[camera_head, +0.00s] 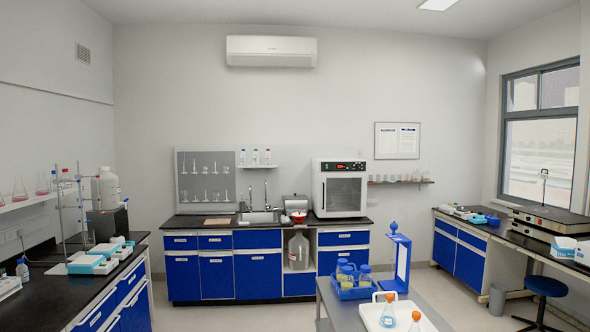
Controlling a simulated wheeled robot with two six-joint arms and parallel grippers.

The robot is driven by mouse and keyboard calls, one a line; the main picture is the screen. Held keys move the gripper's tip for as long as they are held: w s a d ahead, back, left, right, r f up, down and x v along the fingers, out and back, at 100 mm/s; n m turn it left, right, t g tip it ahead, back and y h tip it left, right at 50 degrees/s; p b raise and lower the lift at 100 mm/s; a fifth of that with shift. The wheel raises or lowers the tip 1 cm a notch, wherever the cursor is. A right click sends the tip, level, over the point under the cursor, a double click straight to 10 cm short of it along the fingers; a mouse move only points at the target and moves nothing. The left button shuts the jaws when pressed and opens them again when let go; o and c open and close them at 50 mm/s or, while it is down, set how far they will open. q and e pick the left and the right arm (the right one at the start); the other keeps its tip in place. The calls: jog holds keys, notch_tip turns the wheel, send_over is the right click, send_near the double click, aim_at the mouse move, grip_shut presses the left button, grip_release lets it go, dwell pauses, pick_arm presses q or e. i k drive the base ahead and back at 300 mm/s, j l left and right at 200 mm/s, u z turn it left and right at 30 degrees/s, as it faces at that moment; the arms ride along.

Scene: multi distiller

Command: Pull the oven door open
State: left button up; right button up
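The oven (340,188) is a white box with a dark glass door (343,194) and a control panel with red digits above it. It stands on the black counter against the back wall, right of the sink. Its door looks shut. Neither of my grippers shows in the head view, and the oven is some way off across the room.
A grey table (340,314) in the front middle carries a blue tray of flasks (355,284), a white tray (400,312) and a blue stand (398,262). Side benches line the left and right. A blue stool (545,287) stands at right. Floor shows before the back cabinets.

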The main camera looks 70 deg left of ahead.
aim_at(342, 194)
jog(key=u, duration=2.05)
jog(key=i+j+u, duration=0.7)
jog(key=i, duration=0.25)
jog(key=i+j+u, duration=0.3)
jog(key=i, duration=0.2)
jog(key=i+z, duration=0.2)
jog(key=i, duration=0.3)
jog(key=i+j+z, duration=0.2)
jog(key=i, duration=0.3)
jog(key=i+l+z, duration=0.1)
jog(key=i, duration=0.95)
jog(key=i+z, duration=0.15)
jog(key=i, duration=0.95)
jog(key=i+j+z, duration=0.1)
jog(key=i, duration=0.95)
jog(key=i+l+z, duration=0.25)
jog(key=i+z, duration=0.3)
jog(key=i, duration=0.15)
